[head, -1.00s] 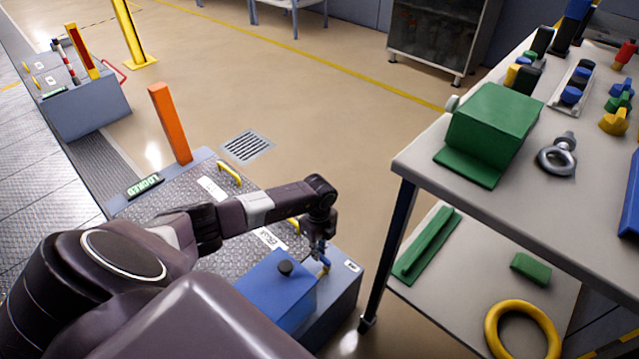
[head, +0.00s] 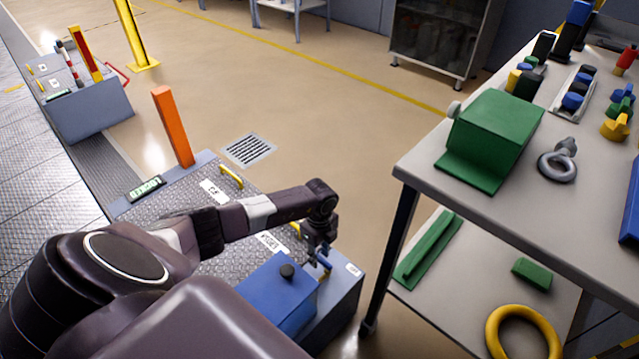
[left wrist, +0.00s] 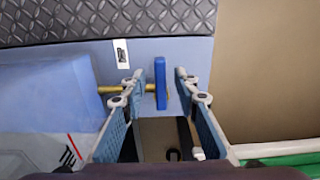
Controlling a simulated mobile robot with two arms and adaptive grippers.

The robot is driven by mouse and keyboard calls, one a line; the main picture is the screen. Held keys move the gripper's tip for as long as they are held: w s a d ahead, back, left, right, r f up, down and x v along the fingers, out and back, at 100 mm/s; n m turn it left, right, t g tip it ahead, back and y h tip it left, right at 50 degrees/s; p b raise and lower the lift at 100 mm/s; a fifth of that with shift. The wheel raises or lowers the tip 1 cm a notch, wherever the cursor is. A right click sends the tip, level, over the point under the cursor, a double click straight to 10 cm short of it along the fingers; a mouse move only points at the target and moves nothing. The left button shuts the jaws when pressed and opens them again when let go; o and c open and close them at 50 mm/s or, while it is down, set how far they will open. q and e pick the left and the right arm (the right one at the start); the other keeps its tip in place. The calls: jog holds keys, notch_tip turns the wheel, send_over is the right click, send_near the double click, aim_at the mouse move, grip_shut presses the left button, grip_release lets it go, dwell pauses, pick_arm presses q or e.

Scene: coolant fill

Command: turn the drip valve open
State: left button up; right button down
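The drip valve has a flat blue handle (left wrist: 160,84) and a brass pipe (left wrist: 110,89) that comes out of the blue tank (left wrist: 45,98). In the left wrist view my left gripper (left wrist: 159,82) is open, with one finger on each side of the handle and a gap on both sides. The head view shows the tank (head: 262,290) with a black cap (head: 287,271), and my left gripper (head: 322,260) over the valve at its right side. There the gripper partly hides the valve. My right gripper is not in view.
A workbench (head: 420,165) stands at the right with a green block (head: 490,130), a ring bolt (head: 558,162) and several small parts. Its lower shelf holds a yellow ring (head: 490,330). An orange post (head: 172,125) stands behind the treadplate (head: 185,190). The floor between is clear.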

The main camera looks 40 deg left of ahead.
aim_at(319, 258)
pick_arm(q)
notch_tip(319, 258, up, 12)
dwell(0.6)
dwell(0.5)
